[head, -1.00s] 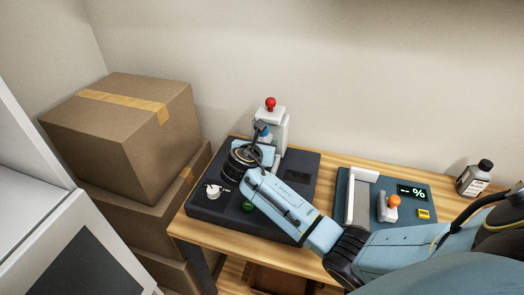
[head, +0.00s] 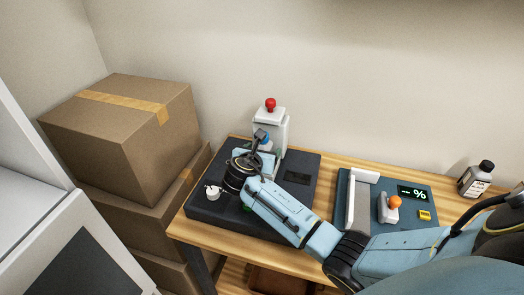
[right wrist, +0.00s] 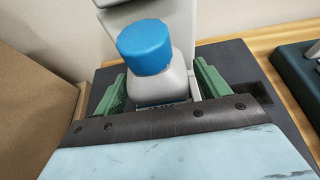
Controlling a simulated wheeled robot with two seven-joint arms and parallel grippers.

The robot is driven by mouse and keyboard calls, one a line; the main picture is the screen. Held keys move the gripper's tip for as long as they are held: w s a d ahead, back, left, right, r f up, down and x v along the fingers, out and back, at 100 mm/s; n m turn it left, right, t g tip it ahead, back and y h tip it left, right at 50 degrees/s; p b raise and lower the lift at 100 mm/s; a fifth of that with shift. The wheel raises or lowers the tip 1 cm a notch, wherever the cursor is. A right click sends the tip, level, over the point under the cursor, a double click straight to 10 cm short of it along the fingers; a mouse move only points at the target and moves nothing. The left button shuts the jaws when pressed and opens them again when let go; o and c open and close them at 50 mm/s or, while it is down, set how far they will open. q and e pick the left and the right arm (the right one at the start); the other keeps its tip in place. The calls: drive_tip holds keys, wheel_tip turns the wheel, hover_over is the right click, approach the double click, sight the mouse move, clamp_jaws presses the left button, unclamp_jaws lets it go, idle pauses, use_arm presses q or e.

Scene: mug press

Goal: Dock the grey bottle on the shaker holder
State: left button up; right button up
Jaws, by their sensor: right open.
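The grey bottle (right wrist: 163,90) with a blue cap (right wrist: 145,46) shows upright in the right wrist view, in front of a pale upright body. It stands between the green fingers of my right gripper (right wrist: 160,74), which are apart, with a gap visible on the left side. In the head view the right gripper (head: 262,152) is at the white shaker unit (head: 270,125) with a red knob, and only a bit of the blue cap (head: 266,144) shows behind the wrist. The bottle's base and its contact with the holder are hidden. My left gripper is not in view.
The shaker unit stands at the back of a dark base plate (head: 300,198) on a wooden table. A teal panel (head: 415,212) with a white bar, an orange-knobbed lever and a display lies to the right. A dark-capped bottle (head: 474,180) stands at far right; stacked cartons (head: 125,135) are at left.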

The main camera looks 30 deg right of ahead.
drive_tip(key=shift+s+a+r, duration=0.1)
drive_tip(key=shift+a+r, duration=0.05)
drive_tip(key=shift+r, duration=0.1)
drive_tip(key=p+v, duration=0.2)
drive_tip(key=v, duration=0.9)
drive_tip(key=shift+s+a, duration=0.2)
drive_tip(key=shift+a, duration=0.05)
drive_tip(key=shift+s, duration=0.1)
